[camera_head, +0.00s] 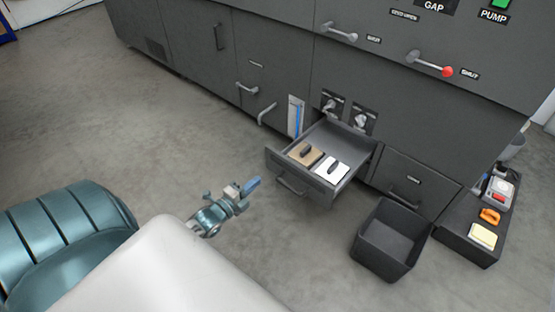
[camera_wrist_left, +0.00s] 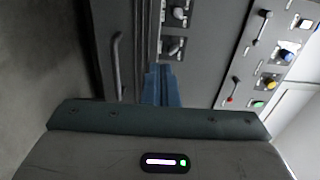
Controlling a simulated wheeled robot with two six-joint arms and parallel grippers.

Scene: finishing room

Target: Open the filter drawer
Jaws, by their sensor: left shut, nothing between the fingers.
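The filter drawer (camera_head: 277,166) stands pulled out of the dark grey machine in the head view. A brown plate (camera_head: 300,149) and a white plate (camera_head: 331,173), each with a dark grip, lie inside it. Its bar handle (camera_head: 292,187) is on the front panel. My left gripper (camera_head: 252,186) is shut and empty, left of the drawer front and apart from the handle. Its blue fingers (camera_wrist_left: 162,84) show closed together in the left wrist view, with a bar handle (camera_wrist_left: 117,62) to their left; I cannot tell which handle that is. My right gripper is not in view.
An open dark bin (camera_head: 382,270) stands on the floor right of the drawer. A low dark stand (camera_head: 462,246) holds an orange item, a yellow pad and a bottle. A closed drawer (camera_head: 416,182) is right of the open one. Grey floor is clear at left.

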